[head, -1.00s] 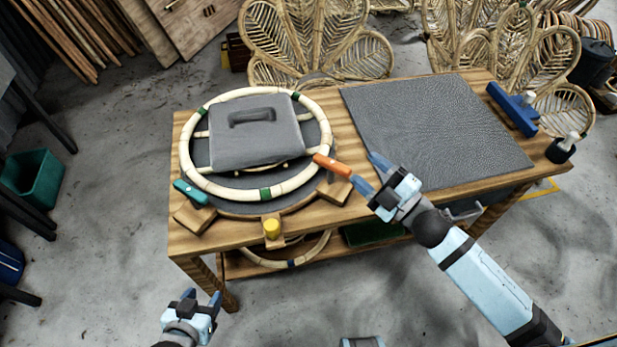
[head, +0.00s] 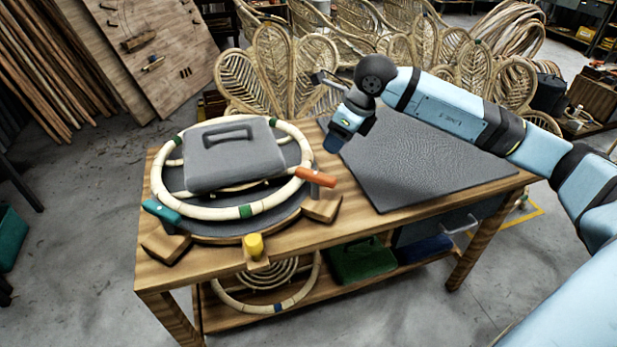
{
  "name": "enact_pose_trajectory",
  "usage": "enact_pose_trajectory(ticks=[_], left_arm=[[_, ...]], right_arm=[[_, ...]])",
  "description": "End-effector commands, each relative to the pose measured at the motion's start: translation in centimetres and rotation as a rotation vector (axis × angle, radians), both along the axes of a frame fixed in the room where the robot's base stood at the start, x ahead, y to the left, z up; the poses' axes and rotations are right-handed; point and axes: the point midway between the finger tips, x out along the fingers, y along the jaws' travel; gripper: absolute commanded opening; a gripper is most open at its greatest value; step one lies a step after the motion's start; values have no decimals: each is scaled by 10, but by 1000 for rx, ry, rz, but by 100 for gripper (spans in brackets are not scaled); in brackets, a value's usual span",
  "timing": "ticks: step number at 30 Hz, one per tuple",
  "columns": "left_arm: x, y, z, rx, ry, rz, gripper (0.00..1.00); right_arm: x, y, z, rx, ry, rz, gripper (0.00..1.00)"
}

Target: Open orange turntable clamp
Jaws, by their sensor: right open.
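The orange clamp (head: 315,177) is at the right side of the round turntable (head: 281,224). Its handle points right, and its left end lies at the rattan ring (head: 215,212). The ring lies on the turntable around a grey block with a handle (head: 230,165). My right gripper (head: 334,140) is open and empty, above and beyond the orange clamp, over the left edge of the grey mat. It does not touch the clamp. One of its fingers is partly hidden. My left gripper is out of view.
A teal clamp (head: 161,211) and a yellow clamp (head: 253,245) also sit on the turntable's rim. The grey mat (head: 430,160) covers the right of the wooden table and is clear. Rattan chair backs (head: 275,75) stand behind the table.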

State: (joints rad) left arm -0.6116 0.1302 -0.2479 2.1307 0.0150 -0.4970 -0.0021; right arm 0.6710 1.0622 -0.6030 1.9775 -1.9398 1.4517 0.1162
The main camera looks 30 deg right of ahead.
Motion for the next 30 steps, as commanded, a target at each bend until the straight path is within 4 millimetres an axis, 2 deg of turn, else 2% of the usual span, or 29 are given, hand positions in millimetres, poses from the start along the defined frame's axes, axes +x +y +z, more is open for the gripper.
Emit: enact_pose_trajectory(ticks=[9, 15, 21, 30], left_arm=[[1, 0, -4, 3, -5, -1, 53], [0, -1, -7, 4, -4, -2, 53], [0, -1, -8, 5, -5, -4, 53], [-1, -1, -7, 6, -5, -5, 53]], right_arm=[[21, 16, -62, 7, 4, 3, 53], [33, 23, -96, 6, 3, 2, 53], [39, 26, -113, 5, 1, 3, 53], [41, 27, -117, 5, 1, 3, 53]])
